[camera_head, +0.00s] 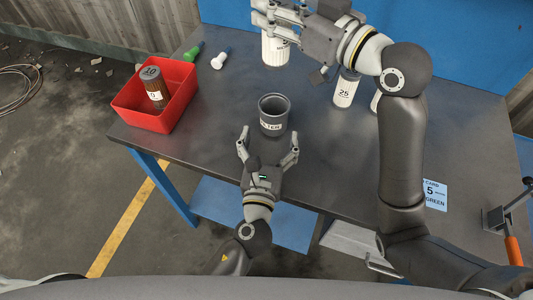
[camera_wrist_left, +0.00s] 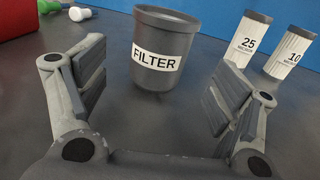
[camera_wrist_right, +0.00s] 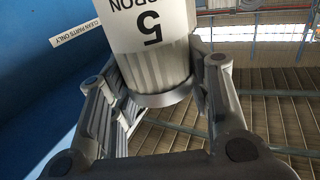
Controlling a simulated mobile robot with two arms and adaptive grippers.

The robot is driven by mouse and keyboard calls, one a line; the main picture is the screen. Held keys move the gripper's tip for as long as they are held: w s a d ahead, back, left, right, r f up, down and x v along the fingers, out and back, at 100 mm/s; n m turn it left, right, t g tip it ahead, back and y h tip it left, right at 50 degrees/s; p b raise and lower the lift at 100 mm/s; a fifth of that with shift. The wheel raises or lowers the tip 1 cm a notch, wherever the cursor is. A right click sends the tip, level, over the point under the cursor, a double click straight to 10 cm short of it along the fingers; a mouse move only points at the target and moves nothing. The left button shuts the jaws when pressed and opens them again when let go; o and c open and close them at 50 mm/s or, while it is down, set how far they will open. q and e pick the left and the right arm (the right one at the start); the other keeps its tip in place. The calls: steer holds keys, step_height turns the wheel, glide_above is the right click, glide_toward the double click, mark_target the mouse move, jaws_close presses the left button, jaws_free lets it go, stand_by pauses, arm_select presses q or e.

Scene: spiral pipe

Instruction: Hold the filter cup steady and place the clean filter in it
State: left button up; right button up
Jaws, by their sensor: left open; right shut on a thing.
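The dark grey filter cup (camera_head: 275,129) stands upright on the table. Its FILTER label faces my left gripper in the left wrist view (camera_wrist_left: 166,32). My left gripper (camera_head: 268,140) is open in front of the cup, with a finger towards each side and apart from it. My right gripper (camera_head: 280,14) is shut on a white pleated filter (camera_head: 275,50) at the back of the table. In the right wrist view the filter (camera_wrist_right: 155,62) is between the fingers, with an upside-down 5 on it. The filter is absent from the left wrist view.
White filters marked 25 (camera_head: 345,92) and 10 (camera_wrist_left: 290,52) stand behind and right of the cup. A red bin (camera_head: 137,118) at the left holds a brown filter (camera_head: 156,92). Green (camera_head: 193,52) and white (camera_head: 220,59) parts lie nearby. A card (camera_head: 435,194) reads 5, GREEN.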

mark_target(272, 127)
arm_select(q)
steer(key=w, duration=0.6)
steer(key=shift+d, duration=0.35)
steer(key=c, duration=1.3)
arm_select(e)
step_height(272, 127, down, 19)
steer(key=m+t+h, duration=0.2)
steer(key=shift+f, duration=0.15)
